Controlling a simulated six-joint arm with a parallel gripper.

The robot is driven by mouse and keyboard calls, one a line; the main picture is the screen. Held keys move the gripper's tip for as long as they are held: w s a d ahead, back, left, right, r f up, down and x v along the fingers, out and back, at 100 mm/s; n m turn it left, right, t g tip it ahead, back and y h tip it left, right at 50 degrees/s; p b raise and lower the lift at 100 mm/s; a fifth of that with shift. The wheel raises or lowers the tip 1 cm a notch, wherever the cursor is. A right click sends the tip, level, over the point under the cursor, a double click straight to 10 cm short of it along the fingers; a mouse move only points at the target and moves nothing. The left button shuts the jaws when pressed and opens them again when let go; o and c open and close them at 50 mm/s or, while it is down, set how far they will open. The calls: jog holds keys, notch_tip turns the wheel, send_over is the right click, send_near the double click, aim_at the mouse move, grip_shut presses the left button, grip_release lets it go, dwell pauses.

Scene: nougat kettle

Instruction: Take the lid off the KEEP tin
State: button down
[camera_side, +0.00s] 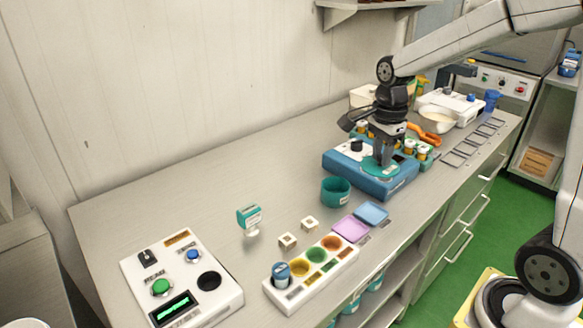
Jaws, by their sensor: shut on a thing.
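A teal round tin (336,191) stands on the bench left of a blue box-shaped station (370,184); its top looks open, and any lettering is too small to read. A flat teal round piece, which looks like a lid (376,171), is at the station's top. My gripper (384,163) points down over the station and is shut on this lid. The fingers and wrist hide part of it, and I cannot tell whether it touches the station.
A teal stamp (249,216), small cream blocks (288,240), a tray with coloured wells (312,271) and a button panel (181,280) stand toward the left front. Pink (350,228) and blue (371,214) squares lie near the front edge. The left rear bench is clear.

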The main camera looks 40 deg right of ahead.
jog(key=shift+r, duration=1.05)
jog(key=w+a+f, duration=0.6)
jog(key=a+f, duration=0.2)
jog(key=a, duration=0.1)
jog(key=w+f, duration=0.3)
jog(key=w, duration=0.1)
jog(key=w+f, duration=0.2)
jog(key=w, duration=0.2)
jog(key=w+f, duration=0.3)
jog(key=w, duration=0.2)
jog(key=shift+d+f, duration=0.35)
